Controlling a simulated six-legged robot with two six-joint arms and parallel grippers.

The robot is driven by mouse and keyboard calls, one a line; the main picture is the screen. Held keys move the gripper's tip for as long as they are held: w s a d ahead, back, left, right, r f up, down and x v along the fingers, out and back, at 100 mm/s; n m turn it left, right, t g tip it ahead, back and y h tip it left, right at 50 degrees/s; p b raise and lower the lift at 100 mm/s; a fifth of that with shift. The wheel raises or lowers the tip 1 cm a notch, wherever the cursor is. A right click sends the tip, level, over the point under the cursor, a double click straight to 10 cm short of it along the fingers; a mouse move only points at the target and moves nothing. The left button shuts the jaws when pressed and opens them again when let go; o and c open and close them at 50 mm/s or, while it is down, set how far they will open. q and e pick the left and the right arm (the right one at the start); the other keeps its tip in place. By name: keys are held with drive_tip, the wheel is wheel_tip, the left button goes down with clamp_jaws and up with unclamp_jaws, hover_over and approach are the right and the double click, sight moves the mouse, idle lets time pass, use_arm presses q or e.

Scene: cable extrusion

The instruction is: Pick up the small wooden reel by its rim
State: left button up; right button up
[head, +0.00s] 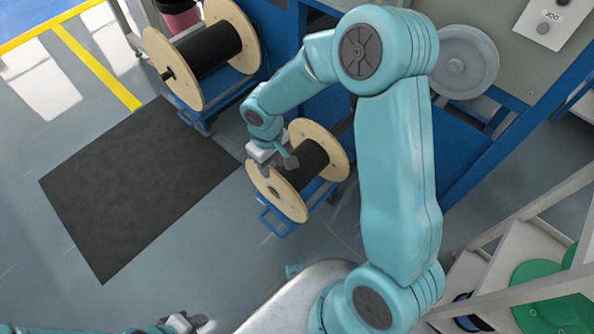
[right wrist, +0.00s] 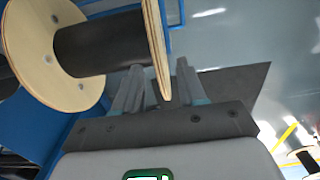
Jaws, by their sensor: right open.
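The small wooden reel (head: 313,165) has two pale round flanges and a black cable winding between them. It sits on a low blue stand. My right gripper (head: 277,163) is at the upper edge of its near flange in the head view. In the right wrist view the gripper (right wrist: 160,70) is open, and the rim of one flange (right wrist: 156,45) lies between its two grey fingers. I see a gap beside the rim; contact is hard to tell. My left gripper (head: 180,323) shows only in part at the bottom edge, its fingers unclear.
A larger wooden reel (head: 248,42) with black cable stands behind, on a blue stand. A dark mat (head: 110,200) lies on the floor to the left. A blue machine with a grey wheel (head: 463,62) is behind my arm. Shelves with green reels (head: 545,285) stand at right.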

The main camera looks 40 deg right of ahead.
sight(272, 169)
wheel_tip(272, 169, down, 5)
drive_tip(key=shift+f+b, duration=0.2)
drive_tip(key=shift+b, duration=0.55)
clamp_jaws()
drive_tip(key=shift+d+r, duration=0.1)
idle(0.8)
